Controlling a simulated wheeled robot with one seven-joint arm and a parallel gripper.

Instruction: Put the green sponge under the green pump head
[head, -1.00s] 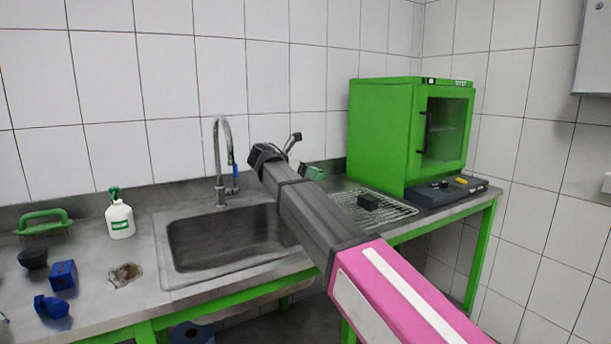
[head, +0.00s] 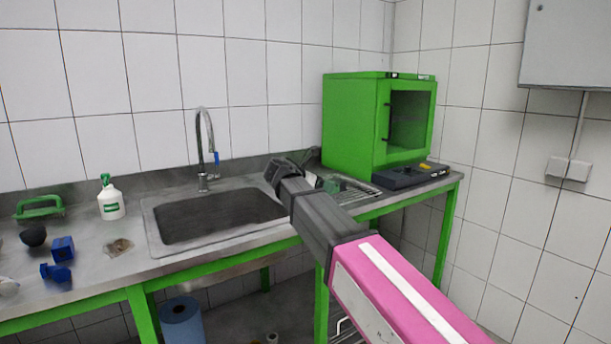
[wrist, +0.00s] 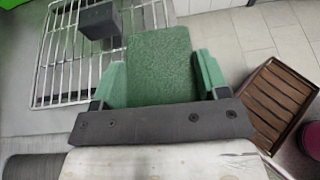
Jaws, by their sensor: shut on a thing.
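The green sponge (wrist: 160,62) fills the middle of the wrist view, a rough flat block. My gripper (wrist: 157,78) is shut on it, with a green finger on each side. In the head view, my arm hides most of my gripper and the sponge, near the right side of the sink. The green pump head (head: 105,180) tops a white bottle (head: 112,205) standing upright on the counter left of the sink. The bottle is well to the left of my gripper.
A sink (head: 215,219) with a tall tap (head: 202,150) lies between the bottle and my gripper. A wire rack (wrist: 70,60) bears a dark block (wrist: 100,20). A green cabinet (head: 355,125) stands at right. Blue blocks (head: 62,249) and a green-handled brush (head: 39,206) lie left.

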